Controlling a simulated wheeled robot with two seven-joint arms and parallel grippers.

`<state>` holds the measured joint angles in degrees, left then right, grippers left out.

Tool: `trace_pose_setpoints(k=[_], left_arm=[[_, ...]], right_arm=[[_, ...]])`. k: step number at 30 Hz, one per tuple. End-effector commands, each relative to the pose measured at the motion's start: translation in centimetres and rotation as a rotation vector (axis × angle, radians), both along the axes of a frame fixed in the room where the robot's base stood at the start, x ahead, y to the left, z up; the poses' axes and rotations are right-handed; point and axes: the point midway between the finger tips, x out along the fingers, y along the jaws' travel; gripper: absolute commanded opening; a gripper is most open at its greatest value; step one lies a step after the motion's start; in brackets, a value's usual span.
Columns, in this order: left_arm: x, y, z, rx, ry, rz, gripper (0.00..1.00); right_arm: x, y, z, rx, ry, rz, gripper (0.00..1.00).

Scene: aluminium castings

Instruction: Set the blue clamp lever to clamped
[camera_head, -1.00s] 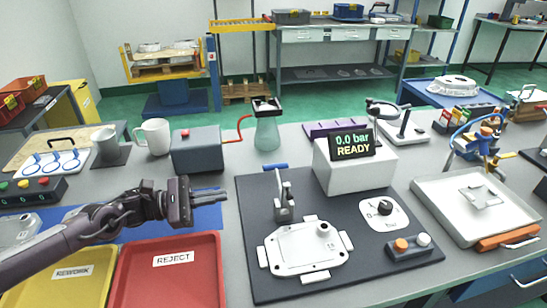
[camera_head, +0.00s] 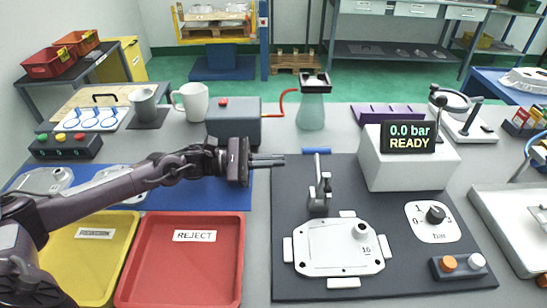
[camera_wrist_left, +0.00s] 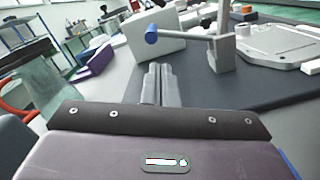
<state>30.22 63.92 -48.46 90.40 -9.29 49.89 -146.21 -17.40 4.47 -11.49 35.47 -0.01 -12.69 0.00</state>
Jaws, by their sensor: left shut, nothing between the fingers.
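The clamp (camera_head: 319,196) stands on the dark fixture plate, just behind a pale aluminium casting (camera_head: 338,250). Its lever has a blue handle (camera_head: 316,151) at the far end. In the left wrist view the lever is a grey bar with a round blue end (camera_wrist_left: 151,36), reaching left from the clamp's grey block (camera_wrist_left: 222,50). My left gripper (camera_head: 283,160) is shut and empty, a little left of the blue handle, with a gap between them. Its fingertips (camera_wrist_left: 158,68) show below the blue end in the left wrist view. My right gripper is not in view.
A white box with a display reading "0.0 bar READY" (camera_head: 408,137) stands right of the clamp. A flask (camera_head: 312,105) and grey box (camera_head: 233,125) are behind. A red tray (camera_head: 185,290) and yellow tray (camera_head: 95,215) lie front left. A pressure knob (camera_head: 435,214) is at right.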

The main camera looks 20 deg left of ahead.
Motion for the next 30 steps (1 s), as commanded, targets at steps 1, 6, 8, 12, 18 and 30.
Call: trace_pose_setpoints(k=[1, 6, 8, 12, 18, 30], left_arm=[[0.4, -1.0, 0.5, -0.005, -0.002, -0.002, 0.0], [1.6, -3.9, 0.6, -0.005, -0.001, -0.002, 0.0], [1.8, -4.8, 0.6, -0.003, 0.0, -0.003, 0.0], [2.4, -6.1, 0.5, -0.002, -0.001, -0.001, 0.0], [2.6, -6.7, 0.4, 0.0, 0.0, 0.0, 0.0], [2.6, -6.6, 0.4, 0.0, -0.001, 0.0, 0.0]], right_arm=[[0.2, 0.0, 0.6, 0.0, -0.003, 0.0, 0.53], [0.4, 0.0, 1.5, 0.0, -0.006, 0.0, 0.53], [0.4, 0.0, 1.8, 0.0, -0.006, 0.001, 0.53], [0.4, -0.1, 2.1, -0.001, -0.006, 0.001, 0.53], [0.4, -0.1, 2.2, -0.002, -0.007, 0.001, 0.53], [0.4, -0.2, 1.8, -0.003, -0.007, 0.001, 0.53]])
